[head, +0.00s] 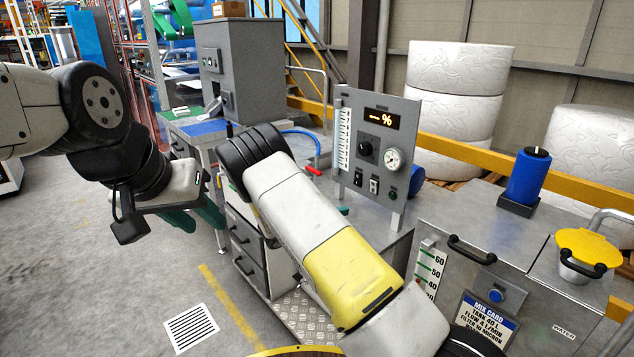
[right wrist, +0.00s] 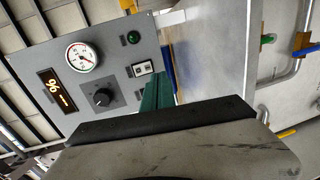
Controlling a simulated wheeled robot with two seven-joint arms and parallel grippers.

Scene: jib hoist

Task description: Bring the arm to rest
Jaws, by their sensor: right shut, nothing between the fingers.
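My left gripper (head: 196,215) hangs at the left of the head view, over the grey floor. Its green fingers look apart, with nothing seen between them. My right arm crosses the middle of the head view, a white link with a yellow band, and hides most of my right gripper there. In the right wrist view the green fingers of my right gripper (right wrist: 157,93) are shut and empty. They are in front of the grey control panel (right wrist: 105,70); whether they touch it I cannot tell. The panel (head: 375,144) stands upright in the head view, with a % display, knob, gauge and switches.
A metal tank (head: 470,225) with a yellow-lidded funnel (head: 585,246) and a blue cylinder (head: 529,175) stands at right. A drawer cabinet (head: 246,245) is under the bench. A red-handled blue hose (head: 313,170) is behind my right arm. Open floor lies left, with a drain grate (head: 191,328).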

